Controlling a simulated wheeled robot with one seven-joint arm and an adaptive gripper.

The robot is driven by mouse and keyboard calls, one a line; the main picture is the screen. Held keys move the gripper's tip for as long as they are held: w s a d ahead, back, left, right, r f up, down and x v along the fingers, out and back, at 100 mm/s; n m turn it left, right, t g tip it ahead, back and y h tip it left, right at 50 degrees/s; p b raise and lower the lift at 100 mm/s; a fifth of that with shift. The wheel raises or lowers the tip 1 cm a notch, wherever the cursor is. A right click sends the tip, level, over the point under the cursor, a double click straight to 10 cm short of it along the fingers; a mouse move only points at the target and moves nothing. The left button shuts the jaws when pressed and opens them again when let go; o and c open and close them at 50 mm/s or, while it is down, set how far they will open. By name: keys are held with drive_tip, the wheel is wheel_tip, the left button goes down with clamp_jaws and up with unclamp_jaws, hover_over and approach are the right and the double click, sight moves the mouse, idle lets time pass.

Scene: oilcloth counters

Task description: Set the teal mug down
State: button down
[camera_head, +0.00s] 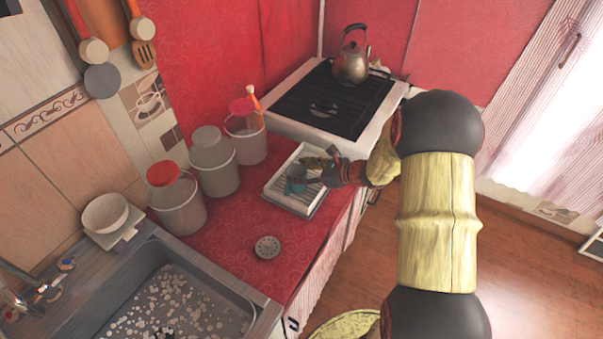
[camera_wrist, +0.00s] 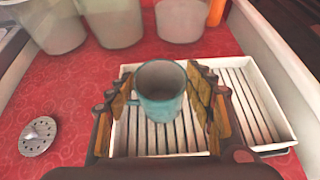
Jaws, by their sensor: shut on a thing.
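The teal mug (camera_wrist: 158,101) is upright between the two fingers of my gripper (camera_wrist: 164,92) in the wrist view, with its handle to the left. My gripper is shut on the mug. The mug is over a white slatted tray (camera_wrist: 265,112); I cannot tell whether its base touches the slats. In the head view the teal mug (camera_head: 295,178) shows small beside my gripper (camera_head: 312,172), over the tray (camera_head: 283,203) on the red counter. The far finger partly covers the mug there.
Several canisters (camera_head: 178,208) stand along the wall to the left. A round metal strainer (camera_head: 267,247) lies on the red counter in front of the tray. A sink (camera_head: 255,306) is at the lower left. A stove (camera_head: 292,122) with a kettle (camera_head: 351,64) is behind the tray.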

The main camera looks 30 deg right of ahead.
drive_tip(key=shift+f, duration=0.15)
drive_tip(key=c, duration=0.9)
unclamp_jaws()
drive_tip(key=shift+o, duration=0.7)
